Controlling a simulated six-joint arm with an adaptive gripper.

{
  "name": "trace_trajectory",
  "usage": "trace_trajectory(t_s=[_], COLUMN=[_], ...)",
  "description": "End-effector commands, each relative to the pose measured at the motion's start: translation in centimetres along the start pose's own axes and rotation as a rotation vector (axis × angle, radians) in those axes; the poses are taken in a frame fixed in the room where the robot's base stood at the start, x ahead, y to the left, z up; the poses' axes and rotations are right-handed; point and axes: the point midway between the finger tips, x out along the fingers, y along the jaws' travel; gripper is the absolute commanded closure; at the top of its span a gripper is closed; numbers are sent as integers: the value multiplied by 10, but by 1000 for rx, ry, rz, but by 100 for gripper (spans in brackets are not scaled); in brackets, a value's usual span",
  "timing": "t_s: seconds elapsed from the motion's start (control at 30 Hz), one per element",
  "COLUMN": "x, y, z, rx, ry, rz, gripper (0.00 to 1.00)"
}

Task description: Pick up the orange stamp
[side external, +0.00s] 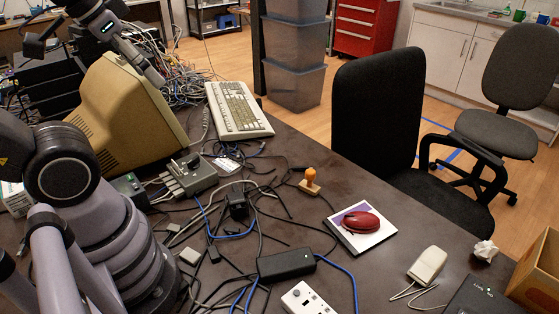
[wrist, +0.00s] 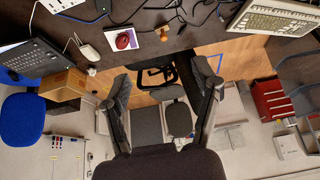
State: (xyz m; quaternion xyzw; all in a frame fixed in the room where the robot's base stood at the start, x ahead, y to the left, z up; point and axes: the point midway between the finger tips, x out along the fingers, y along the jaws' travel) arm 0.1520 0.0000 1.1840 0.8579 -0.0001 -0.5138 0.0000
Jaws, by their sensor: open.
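The orange stamp (side external: 310,178) stands upright on the dark desk, an orange knob on a small light base. It also shows, small, in the wrist view (wrist: 163,33) near the desk's edge. My gripper (wrist: 161,77) is open and empty in the wrist view, its two dark fingers wide apart. The stamp lies beyond the fingertips in that view, well apart from them. In the side view my arm rises at the left edge and the stamp is far from it; I cannot clearly make out the fingers there.
A red mouse (side external: 361,222) on a pad, a black power adapter (side external: 286,265), a white power strip (side external: 308,299) and several cables surround the stamp. A keyboard (side external: 238,108) and an old monitor (side external: 128,113) stand behind. A black chair (side external: 378,120) is at the desk's edge.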

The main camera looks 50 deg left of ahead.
Motion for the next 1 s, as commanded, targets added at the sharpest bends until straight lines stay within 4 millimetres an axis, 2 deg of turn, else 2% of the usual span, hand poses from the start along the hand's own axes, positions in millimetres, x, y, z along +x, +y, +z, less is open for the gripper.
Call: trace_trajectory(t_s=[0.27,0.37,0.47,0.57,0.7,0.83,1.0], x=[1,9,30,65,122,180,258], y=[0,1,2,4,8,11,15], z=[-2,-16,-47,-88,-141,-175,-197], rx=[0,0,0,-2,-8,-13,-17], ry=[1,16,56,118,223,320,447], rz=[0,2,7,13,18,20,17], gripper=[38,38,38,38,38,38,38])
